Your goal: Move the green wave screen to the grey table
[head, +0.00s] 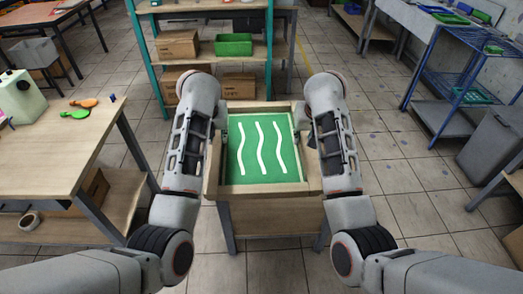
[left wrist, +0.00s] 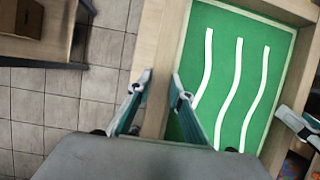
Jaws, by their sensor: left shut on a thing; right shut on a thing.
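The green wave screen (head: 262,150), a green panel with three white wavy lines in a pale wooden frame, lies flat between my arms in the head view. In the left wrist view the screen (left wrist: 235,75) fills the upper right. My left gripper (left wrist: 160,80) is shut on the frame's left side, one finger on each side of the rail. My right gripper (left wrist: 292,120) is shut on the opposite side; in the head view my arms largely hide both grippers. I cannot tell whether the screen touches the stand below. No table is clearly the grey one.
A wooden stand with grey legs (head: 271,222) is below the screen. A wooden table (head: 60,165) is at left, a teal-framed shelf (head: 205,72) with boxes and a green bin (head: 233,44) behind, a blue rack (head: 465,75) at right.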

